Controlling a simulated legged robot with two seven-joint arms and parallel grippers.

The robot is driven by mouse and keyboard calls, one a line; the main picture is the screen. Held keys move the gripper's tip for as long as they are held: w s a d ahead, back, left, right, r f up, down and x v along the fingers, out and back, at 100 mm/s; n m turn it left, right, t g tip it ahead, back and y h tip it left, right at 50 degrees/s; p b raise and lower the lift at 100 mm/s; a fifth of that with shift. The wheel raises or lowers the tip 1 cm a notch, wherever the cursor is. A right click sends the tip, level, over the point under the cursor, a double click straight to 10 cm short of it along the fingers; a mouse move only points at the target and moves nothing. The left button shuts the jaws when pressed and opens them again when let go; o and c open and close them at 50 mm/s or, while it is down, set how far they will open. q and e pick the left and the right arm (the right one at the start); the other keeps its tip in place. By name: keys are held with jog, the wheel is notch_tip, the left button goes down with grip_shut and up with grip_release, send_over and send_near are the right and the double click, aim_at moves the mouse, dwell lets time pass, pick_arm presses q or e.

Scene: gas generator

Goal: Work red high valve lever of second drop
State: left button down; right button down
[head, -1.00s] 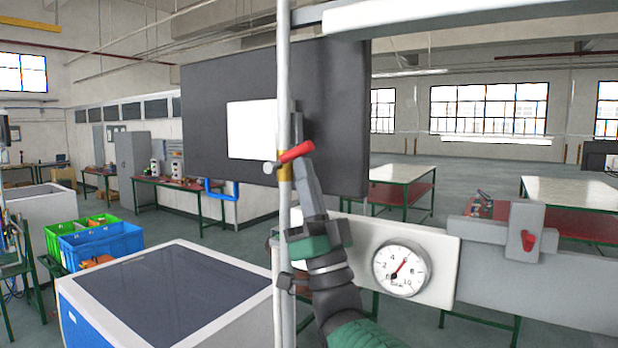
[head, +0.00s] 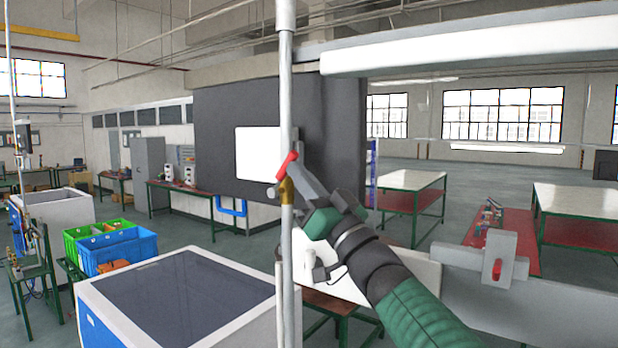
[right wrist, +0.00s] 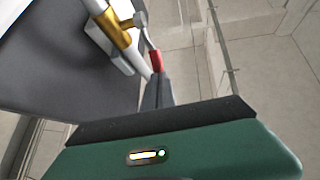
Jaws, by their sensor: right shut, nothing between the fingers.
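The red valve lever (head: 287,165) sits on a brass valve (head: 287,190) on a thin vertical white pipe (head: 287,90). It slants up to the right in the head view. My right gripper (head: 298,168) comes up from the lower right, shut and empty, its tips beside the lever. In the right wrist view, the red lever (right wrist: 156,61) lies just beyond the shut fingertips (right wrist: 157,80), with the brass valve (right wrist: 116,30) further up left. Whether tips and lever touch, I cannot tell. My left gripper is not in view.
A dark panel (head: 225,100) with a white square stands behind the pipe. A grey bracket with a second red handle (head: 497,270) is at the right. A machine with a dark top (head: 180,295) is below left.

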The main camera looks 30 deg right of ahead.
aim_at(281, 168)
jog(key=x, duration=0.3)
jog(key=shift+a+f, duration=0.2)
jog(key=shift+a, duration=0.1)
jog(key=shift+w+a+r+p, duration=0.1)
jog(key=shift+w+r+p, duration=0.3)
jog(key=shift+w+r, duration=0.25)
jog(key=shift+w+a+r, duration=0.1)
jog(key=shift+w+r, duration=0.15)
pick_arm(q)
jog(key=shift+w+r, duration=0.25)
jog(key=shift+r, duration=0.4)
pick_arm(e)
jog(key=shift+a+r, duration=0.1)
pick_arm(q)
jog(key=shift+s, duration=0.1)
pick_arm(e)
jog(key=shift+a, duration=0.1)
